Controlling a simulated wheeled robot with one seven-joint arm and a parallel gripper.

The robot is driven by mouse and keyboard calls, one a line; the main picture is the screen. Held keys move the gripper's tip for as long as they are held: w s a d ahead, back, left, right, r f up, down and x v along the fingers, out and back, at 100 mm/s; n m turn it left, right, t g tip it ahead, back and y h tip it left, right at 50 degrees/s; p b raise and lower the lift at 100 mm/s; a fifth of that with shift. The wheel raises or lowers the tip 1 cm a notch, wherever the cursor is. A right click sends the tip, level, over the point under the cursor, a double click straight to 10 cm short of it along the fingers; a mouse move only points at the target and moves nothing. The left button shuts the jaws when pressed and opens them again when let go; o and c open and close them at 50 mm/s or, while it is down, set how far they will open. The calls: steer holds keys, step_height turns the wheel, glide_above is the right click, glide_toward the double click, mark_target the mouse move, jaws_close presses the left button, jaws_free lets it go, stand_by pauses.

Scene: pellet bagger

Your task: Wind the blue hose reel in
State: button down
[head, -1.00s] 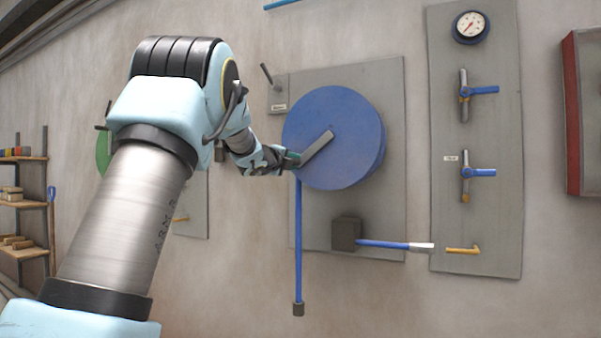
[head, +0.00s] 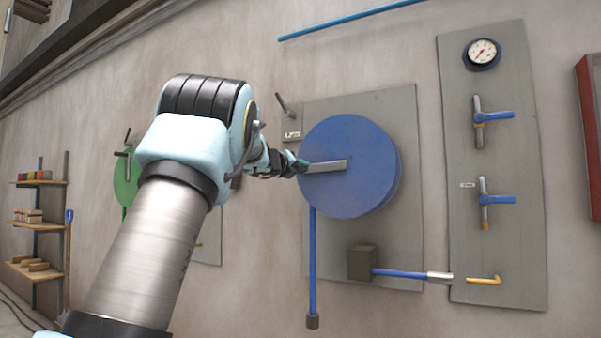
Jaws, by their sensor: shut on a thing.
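The blue hose reel (head: 365,185) is a large round drum on a grey wall panel in the head view. Its grey crank arm (head: 328,166) runs from near the drum's centre out to the left, nearly level. My gripper (head: 299,165) is at the crank's outer end, shut on the crank handle, which is mostly hidden by the jaws. A blue hose (head: 313,255) hangs straight down from the reel's left side and ends in a dark fitting (head: 313,321) low on the wall.
A grey block (head: 361,263) with a blue pipe sits below the reel. A panel to the right has a gauge (head: 482,53) and two blue-handled valves (head: 493,116). A green reel (head: 127,178) is partly behind my arm. Shelves (head: 38,230) stand at far left.

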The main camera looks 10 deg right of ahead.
steer(key=shift+r, duration=0.1)
stand_by(0.3)
steer(key=c, duration=0.6)
jaws_free()
steer(key=b+v, duration=0.3)
steer(key=v, duration=0.7)
steer(key=shift+s+a, duration=0.3)
